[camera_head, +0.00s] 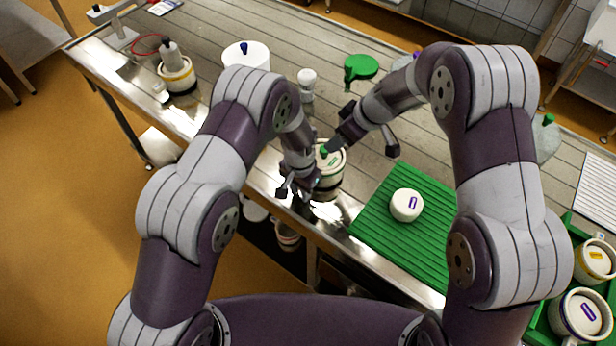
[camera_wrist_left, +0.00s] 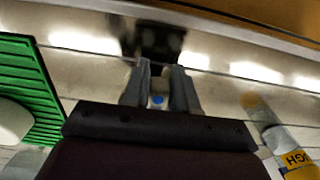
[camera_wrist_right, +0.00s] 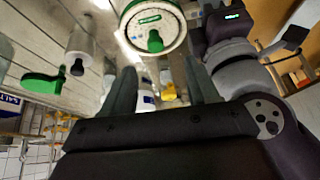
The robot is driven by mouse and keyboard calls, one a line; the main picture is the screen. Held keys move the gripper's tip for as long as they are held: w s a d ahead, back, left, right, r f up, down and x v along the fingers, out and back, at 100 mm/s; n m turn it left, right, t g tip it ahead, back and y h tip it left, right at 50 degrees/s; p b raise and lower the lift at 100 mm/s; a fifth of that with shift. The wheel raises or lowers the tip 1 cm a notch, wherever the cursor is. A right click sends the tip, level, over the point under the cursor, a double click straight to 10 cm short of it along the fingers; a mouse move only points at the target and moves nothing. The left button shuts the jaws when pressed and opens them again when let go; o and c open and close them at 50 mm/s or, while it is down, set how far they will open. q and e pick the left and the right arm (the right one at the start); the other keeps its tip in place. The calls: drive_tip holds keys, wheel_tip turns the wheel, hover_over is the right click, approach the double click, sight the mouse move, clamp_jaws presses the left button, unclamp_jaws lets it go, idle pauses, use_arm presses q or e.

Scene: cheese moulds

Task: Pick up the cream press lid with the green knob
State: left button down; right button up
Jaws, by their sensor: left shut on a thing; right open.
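The cream press lid (camera_head: 335,160) with its green knob (camera_head: 324,150) sits on top of a cream mould near the table's front edge. In the right wrist view the lid (camera_wrist_right: 140,22) and green knob (camera_wrist_right: 155,42) show at the top, beyond the fingers. My right gripper (camera_head: 366,142) is open and empty, above and to the right of the lid. My left gripper (camera_head: 298,190) is low at the mould's left side. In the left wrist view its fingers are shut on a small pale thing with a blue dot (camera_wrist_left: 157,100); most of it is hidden.
A green ribbed mat (camera_head: 385,238) with a white cheese (camera_head: 405,205) lies to the right. A green crate (camera_head: 540,325) with moulds stands at far right.

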sight(324, 154)
drive_tip(key=w+a+r+m+g+h, duration=0.2)
drive_tip(key=a+r+m+h, duration=0.1)
drive_tip(key=r+m+h, duration=0.1)
drive_tip(key=f, duration=0.7)
drive_tip(key=w+f, duration=0.1)
drive_tip(key=f, duration=0.3)
drive_tip(key=shift+a+f, duration=0.25)
drive_tip(key=shift+a, duration=0.1)
clamp_jaws()
